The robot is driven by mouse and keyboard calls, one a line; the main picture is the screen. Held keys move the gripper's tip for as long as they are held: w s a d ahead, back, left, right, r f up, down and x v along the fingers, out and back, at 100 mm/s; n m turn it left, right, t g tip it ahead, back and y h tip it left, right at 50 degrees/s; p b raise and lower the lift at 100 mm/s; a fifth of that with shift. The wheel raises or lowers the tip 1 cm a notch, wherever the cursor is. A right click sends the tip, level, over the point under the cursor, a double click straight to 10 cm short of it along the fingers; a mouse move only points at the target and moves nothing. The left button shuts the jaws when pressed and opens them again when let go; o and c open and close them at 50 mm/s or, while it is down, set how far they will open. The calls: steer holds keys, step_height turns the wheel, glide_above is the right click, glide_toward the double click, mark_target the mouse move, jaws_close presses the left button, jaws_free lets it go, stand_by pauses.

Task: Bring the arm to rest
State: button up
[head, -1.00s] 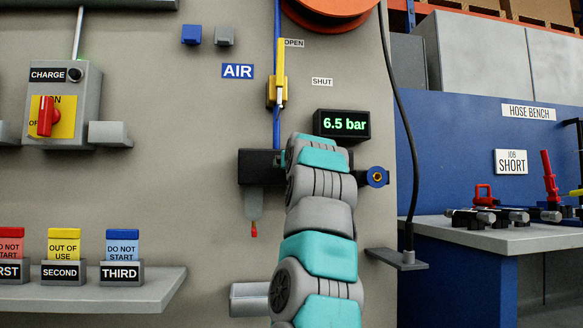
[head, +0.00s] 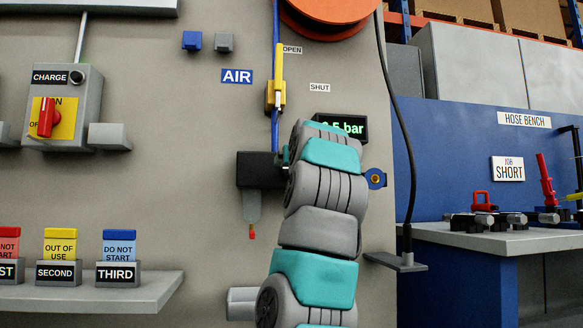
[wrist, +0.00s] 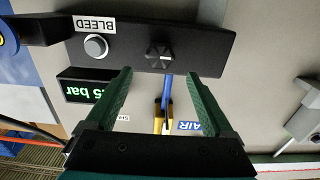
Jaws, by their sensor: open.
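My arm rises through the middle of the head view, grey and teal, in front of the wall panel. My gripper (wrist: 160,100) shows in the wrist view with its two green fingers spread apart and nothing between them. Beyond the fingertips is a black block (wrist: 125,48) with a round BLEED button (wrist: 96,47) and a dark knob. The yellow air valve (wrist: 160,118) and its blue line lie behind the gap between the fingers. In the head view the gripper itself is hidden behind my arm.
A pressure display (head: 352,127) is partly covered by my arm. A blue-ringed fitting (head: 376,179) and a small grey bracket (head: 397,262) with a black hose are close on the right. A tag shelf (head: 150,292) is lower left. The hose bench (head: 480,236) stands right.

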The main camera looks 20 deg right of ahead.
steer(key=shift+w, duration=0.1)
steer(key=w+a+f+n+g+y+p, duration=0.3)
steer(key=a+f+g+y, duration=0.1)
steer(key=a+f, duration=0.5)
steer(key=s+a+f+n+g+y+p, duration=0.1)
steer(key=s+a+f+g+p, duration=0.2)
steer(key=f, duration=0.5)
steer(key=s+a+f+n+g+y, duration=0.1)
steer(key=s+a+f+g, duration=0.1)
steer(key=s+a+f, duration=0.4)
steer(key=s+f+g+p, duration=0.1)
steer(key=s+f+g, duration=0.2)
steer(key=s+f, duration=0.7)
steer(key=s+f+m+g+p, duration=0.1)
steer(key=s+f+g+p, duration=0.1)
steer(key=s+f, duration=0.7)
steer(key=s+f+g+h+p, duration=0.1)
steer(key=s+f+g, duration=0.4)
steer(key=s+f, duration=0.5)
steer(key=s+p, duration=0.1)
steer(key=s, duration=0.8)
steer(key=shift+f+m, duration=0.3)
steer(key=shift+m, duration=0.1)
steer(key=shift+a, duration=0.1)
